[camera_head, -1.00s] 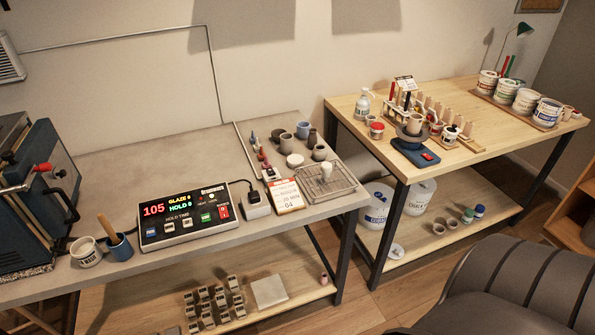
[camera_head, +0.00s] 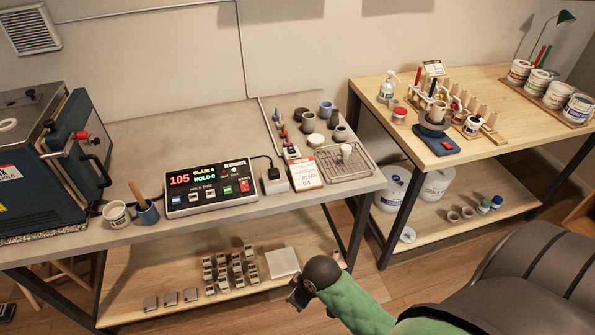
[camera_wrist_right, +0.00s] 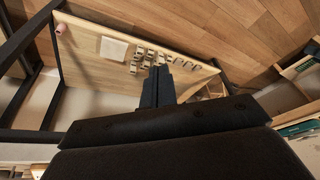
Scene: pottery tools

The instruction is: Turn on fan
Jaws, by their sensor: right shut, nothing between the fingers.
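A black control box (camera_head: 212,189) with a lit display reading 105 stands on the grey worktop in the head view. It has a row of coloured buttons, including a green button (camera_head: 228,190) and a red switch (camera_head: 244,185). Their small labels are too blurred to read, so I cannot tell which one works the fan. A grey louvred vent (camera_head: 31,28) is on the wall at the upper left. My right gripper (camera_head: 297,296) is low in front of the worktop, apart from the box. Its fingers (camera_wrist_right: 158,83) are shut and empty in the wrist view. My left gripper is not in view.
A blue kiln (camera_head: 45,160) stands left of the box, with a white cup (camera_head: 116,214) and a blue cup (camera_head: 147,212) between. A wire rack (camera_head: 347,165) lies to the right. A lower shelf (camera_head: 180,275) holds small blocks.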

